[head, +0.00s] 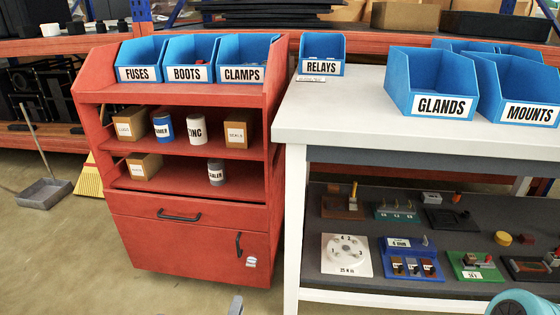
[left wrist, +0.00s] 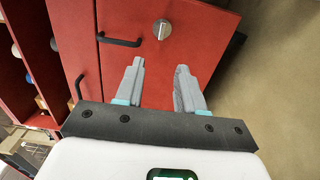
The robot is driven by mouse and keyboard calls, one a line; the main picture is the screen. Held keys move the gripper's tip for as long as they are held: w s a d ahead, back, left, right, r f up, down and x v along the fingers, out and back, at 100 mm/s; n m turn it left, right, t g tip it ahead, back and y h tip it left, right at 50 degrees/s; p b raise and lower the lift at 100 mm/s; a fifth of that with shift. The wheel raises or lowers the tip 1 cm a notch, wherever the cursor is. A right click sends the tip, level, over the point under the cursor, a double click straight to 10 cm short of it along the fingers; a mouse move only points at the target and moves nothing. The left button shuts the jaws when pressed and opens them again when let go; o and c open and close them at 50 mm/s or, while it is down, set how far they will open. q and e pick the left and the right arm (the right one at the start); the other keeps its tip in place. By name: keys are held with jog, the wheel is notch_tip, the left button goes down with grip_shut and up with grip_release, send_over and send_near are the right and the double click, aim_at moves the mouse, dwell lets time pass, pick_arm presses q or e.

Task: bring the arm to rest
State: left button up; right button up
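My left gripper (left wrist: 160,80) shows in the left wrist view with its two grey fingers apart and nothing between them. It faces the red front of the cabinet, beside a dark handle (left wrist: 118,40). My right gripper is not in view. A rounded teal and grey part at the bottom right of the head view looks like my other arm.
The red cabinet holds labelled boxes and cans on its shelves, with blue bins on top. A white table (head: 340,120) stands right of it with blue bins above and several small fixtures on its lower shelf. A dustpan (head: 45,193) and broom (head: 88,180) stand left. The floor in front is clear.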

pick_arm(q)
jog(key=s+d+r+m+g+h+p, duration=0.1)
jog(key=s+r+m+g+p, duration=0.1)
jog(key=r+p, duration=1.55)
jog(key=s+r+m+g+p, duration=0.1)
jog(key=s+r+g+p, duration=0.1)
jog(key=r+p, duration=1.5)
jog(key=s+d+r+m+g+h+p, duration=0.1)
jog(key=s+m+g, duration=0.5)
jog(key=s, duration=0.8)
jog(key=s+d+r+m+g+h+p, duration=0.1)
jog(key=s+d+r+m+g+p, duration=0.2)
jog(key=s, duration=1.1)
jog(key=r+m+g, duration=0.1)
jog(key=m+g, duration=0.2)
jog(key=g, duration=0.1)
jog(key=shift+s+d+g, duration=0.3)
jog(key=shift+s, duration=0.1)
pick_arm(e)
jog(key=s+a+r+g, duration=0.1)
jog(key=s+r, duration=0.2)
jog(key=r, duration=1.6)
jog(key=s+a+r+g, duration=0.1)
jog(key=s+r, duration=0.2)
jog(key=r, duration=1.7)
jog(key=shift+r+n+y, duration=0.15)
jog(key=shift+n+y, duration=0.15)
